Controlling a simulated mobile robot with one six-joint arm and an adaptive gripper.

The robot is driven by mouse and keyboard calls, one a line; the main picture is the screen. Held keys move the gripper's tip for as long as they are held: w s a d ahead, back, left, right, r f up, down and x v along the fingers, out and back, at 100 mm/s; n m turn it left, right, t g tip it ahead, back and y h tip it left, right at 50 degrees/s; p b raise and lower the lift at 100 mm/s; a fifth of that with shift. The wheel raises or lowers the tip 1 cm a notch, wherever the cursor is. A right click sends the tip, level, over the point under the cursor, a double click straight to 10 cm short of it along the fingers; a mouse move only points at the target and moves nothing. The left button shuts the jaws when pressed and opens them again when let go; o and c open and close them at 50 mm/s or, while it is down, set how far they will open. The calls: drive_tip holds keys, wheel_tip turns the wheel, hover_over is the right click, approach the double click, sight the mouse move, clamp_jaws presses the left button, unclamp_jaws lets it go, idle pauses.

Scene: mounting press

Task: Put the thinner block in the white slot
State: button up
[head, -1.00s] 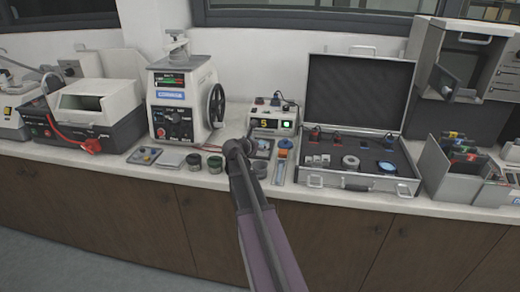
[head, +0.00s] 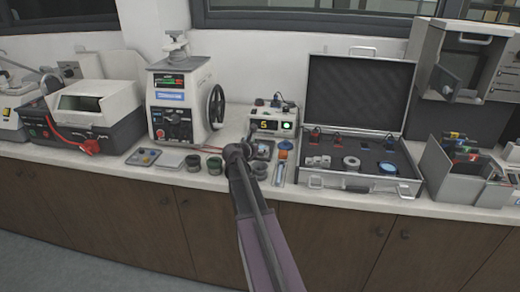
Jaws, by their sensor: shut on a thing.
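Neither the thinner block nor the white slot can be picked out at this size. A small tray (head: 264,149) shows partly behind my wrist. To its right is an orange-topped item (head: 285,146) by a narrow strip-like tray (head: 279,174).
A press with a handwheel (head: 180,105) stands left of my gripper. The control box (head: 271,123) is behind it. An open case (head: 357,100) stands to the right, with several round parts inside.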

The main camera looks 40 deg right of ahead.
drive_tip(key=o, duration=1.3)
drive_tip(key=shift+o, duration=0.2)
drive_tip(key=shift+r, duration=0.15)
drive_tip(key=shift+r+p, duration=0.65)
drive_tip(key=shift+p, duration=0.15)
drive_tip(key=p+v, duration=0.4)
drive_tip(key=v, duration=0.8)
drive_tip(key=shift+f, duration=0.1)
